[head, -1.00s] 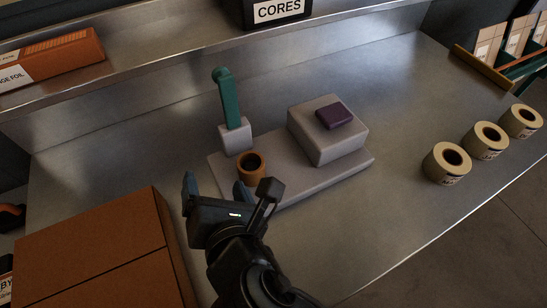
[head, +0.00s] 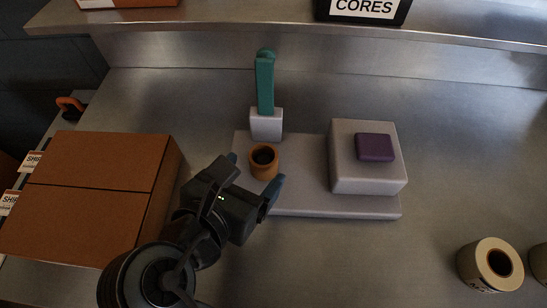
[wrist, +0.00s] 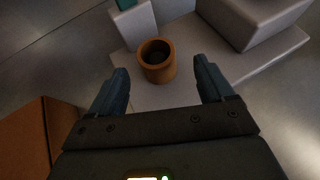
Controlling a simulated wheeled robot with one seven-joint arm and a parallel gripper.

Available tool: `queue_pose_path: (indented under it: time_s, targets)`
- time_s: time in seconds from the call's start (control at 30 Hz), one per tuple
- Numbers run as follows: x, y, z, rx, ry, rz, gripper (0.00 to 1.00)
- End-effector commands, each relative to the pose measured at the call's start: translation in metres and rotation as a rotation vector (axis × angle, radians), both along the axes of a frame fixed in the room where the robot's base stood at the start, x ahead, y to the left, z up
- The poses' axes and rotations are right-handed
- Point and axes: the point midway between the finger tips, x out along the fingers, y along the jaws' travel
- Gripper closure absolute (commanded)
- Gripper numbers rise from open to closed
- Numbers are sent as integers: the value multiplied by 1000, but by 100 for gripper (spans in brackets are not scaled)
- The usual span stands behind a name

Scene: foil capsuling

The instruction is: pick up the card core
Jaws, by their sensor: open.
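The card core (head: 264,170) looks like a short brown hollow tube with a dark opening. It stands upright on the grey fixture base (head: 310,205), in front of the teal lever (head: 265,84). My gripper (head: 256,170) is open and empty, just in front of the core in the head view. In the wrist view the core (wrist: 160,74) appears centred ahead, in the gap between the two blue-grey fingers (wrist: 160,66). The fingers do not touch it. How far it lies beyond the fingertips is hard to tell.
A grey block (head: 367,180) with a purple pad (head: 375,147) stands right of the core. A large brown box (head: 85,190) is left of my arm. Cream rolls (head: 490,265) stand at the right. A shelf with a CORES bin (head: 362,8) runs behind.

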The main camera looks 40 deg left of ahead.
Motion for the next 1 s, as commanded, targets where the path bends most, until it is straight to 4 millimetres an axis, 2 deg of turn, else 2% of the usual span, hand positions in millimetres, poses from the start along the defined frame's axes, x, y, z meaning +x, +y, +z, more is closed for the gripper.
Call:
queue_pose_path:
  time_s: [0.47,0.77,1.0]
  targets:
    - [49,12,-28,3,1,-1,19]
    - [54,12,-31,4,1,0,19]
    - [54,12,-31,3,0,-1,40]
